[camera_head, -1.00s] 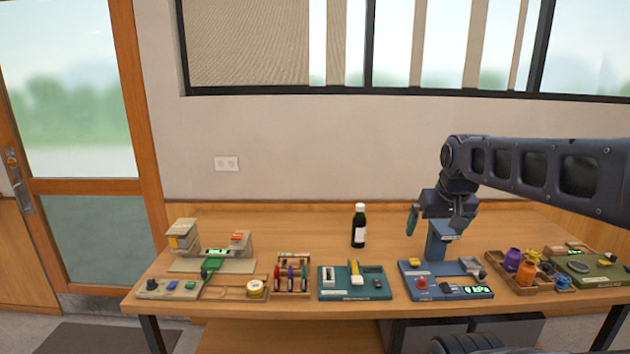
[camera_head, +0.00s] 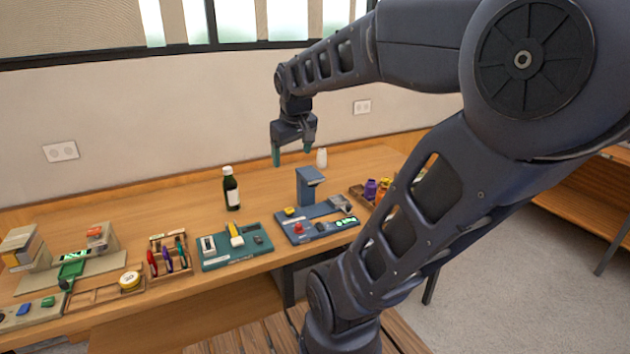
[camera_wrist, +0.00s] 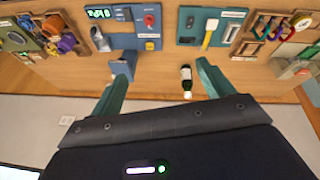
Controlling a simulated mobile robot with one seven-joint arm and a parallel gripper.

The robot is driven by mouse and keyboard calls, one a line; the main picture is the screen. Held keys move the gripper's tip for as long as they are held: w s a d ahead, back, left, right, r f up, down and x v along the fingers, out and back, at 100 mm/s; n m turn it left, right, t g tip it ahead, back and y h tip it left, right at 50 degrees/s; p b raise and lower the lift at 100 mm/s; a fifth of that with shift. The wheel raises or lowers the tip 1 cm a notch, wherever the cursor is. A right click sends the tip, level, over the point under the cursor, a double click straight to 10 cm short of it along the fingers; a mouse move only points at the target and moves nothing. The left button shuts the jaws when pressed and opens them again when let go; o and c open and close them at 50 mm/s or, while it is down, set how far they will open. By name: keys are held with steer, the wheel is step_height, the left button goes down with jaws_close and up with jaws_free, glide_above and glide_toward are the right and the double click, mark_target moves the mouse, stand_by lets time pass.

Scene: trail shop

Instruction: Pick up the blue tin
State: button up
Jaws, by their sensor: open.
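My gripper (camera_head: 292,157) is open and empty. It hangs above the bench (camera_head: 265,177), over the back of the blue device (camera_head: 311,186), fingers pointing down. In the wrist view my gripper (camera_wrist: 162,66) has its teal fingers well apart, with a dark bottle (camera_wrist: 186,78) by the right finger. I cannot make out a blue tin for certain now. The wooden tray (camera_head: 357,197) holds a purple jar (camera_head: 371,188) and an orange jar (camera_head: 384,187). My arm hides the bench to the right of it in the head view.
The dark bottle with a white label (camera_head: 231,190) stands upright left of the blue device. A small white container (camera_head: 321,157) stands behind it. A green board (camera_head: 235,251) and a tool rack (camera_head: 168,258) line the front edge. Bare wood lies behind them.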

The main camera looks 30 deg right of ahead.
steer(key=w+d+f+n+g+h, duration=0.15)
steer(key=w+d+n, duration=0.35)
steer(key=w, duration=0.9)
steer(key=w+d+f+n+g+h, duration=0.1)
steer(key=w+d+f+n, duration=0.45)
steer(key=w, duration=0.85)
steer(key=w+d+f+n, duration=0.3)
steer(key=w+d+f, duration=0.5)
steer(key=w, duration=0.4)
steer(key=w+d+f+n, duration=0.1)
steer(key=w+d+f, duration=0.1)
steer(key=d+f, duration=0.2)
steer(key=w+d+f+n, duration=0.1)
steer(key=w+d+f, duration=0.2)
steer(key=f, duration=0.6)
steer(key=w+d+f+n+g+h, duration=0.1)
steer(key=w+d+f, duration=0.2)
steer(key=d+f, duration=0.2)
step_height(320, 180, down, 3)
steer(key=shift+d+r+n, duration=0.15)
steer(key=shift+n, duration=0.2)
steer(key=shift+s, duration=0.1)
steer(key=shift+c, duration=0.2)
steer(key=c, duration=1)
